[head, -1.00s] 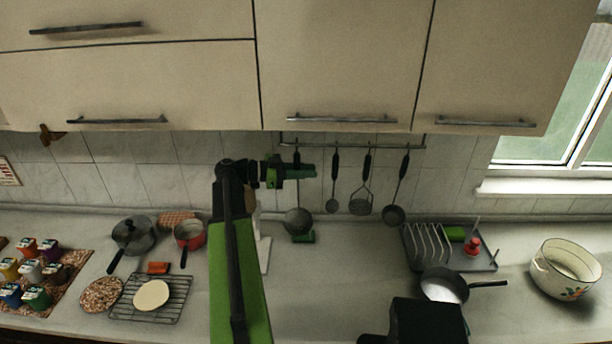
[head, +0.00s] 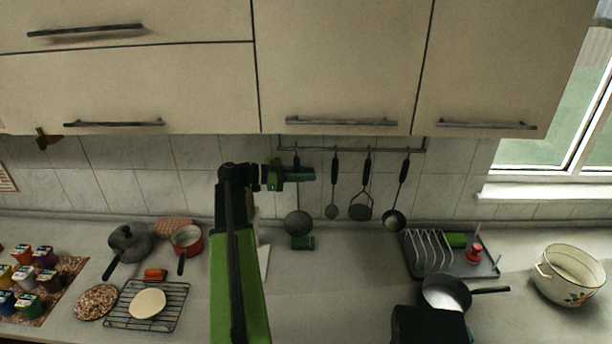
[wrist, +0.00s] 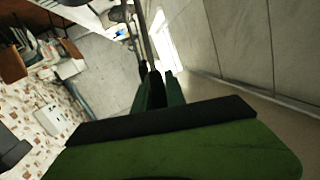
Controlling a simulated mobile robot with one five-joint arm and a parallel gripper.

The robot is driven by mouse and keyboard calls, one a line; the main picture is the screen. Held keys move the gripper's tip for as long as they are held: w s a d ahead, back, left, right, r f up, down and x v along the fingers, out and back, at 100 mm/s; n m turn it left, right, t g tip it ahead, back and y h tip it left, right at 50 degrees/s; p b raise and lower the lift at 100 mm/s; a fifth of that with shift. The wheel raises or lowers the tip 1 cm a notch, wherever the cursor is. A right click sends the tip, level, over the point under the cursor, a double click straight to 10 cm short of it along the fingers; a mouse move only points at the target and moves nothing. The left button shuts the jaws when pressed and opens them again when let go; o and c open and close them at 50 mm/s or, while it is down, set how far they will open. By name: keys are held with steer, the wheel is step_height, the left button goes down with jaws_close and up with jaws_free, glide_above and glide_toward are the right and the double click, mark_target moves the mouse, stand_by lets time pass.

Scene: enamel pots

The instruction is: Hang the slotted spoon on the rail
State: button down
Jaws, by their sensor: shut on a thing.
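The slotted spoon (head: 298,222) hangs upright with its round dark head down, left of the other utensils; its slots are too small to make out. My gripper (head: 300,174) is shut on its dark handle, just below the rail. The handle's top shows above the gripper, close to the rail's left part; I cannot tell whether it touches the rail. The metal rail (head: 350,149) runs under the upper cabinets. In the wrist view my gripper's fingers (wrist: 160,90) close around a dark handle, and the spoon's head is not clear there.
A small spoon (head: 332,211), a masher (head: 361,211) and a ladle (head: 393,221) hang on the rail to the right. Cabinets (head: 340,65) stand close above. A dish rack (head: 480,262), pan (head: 445,292) and enamel pot (head: 568,272) stand right; a cooling rack (head: 170,312) lies left.

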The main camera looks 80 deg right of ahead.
steer(key=c, duration=1.3)
jaws_free()
steer(key=shift+w+a, duration=0.1)
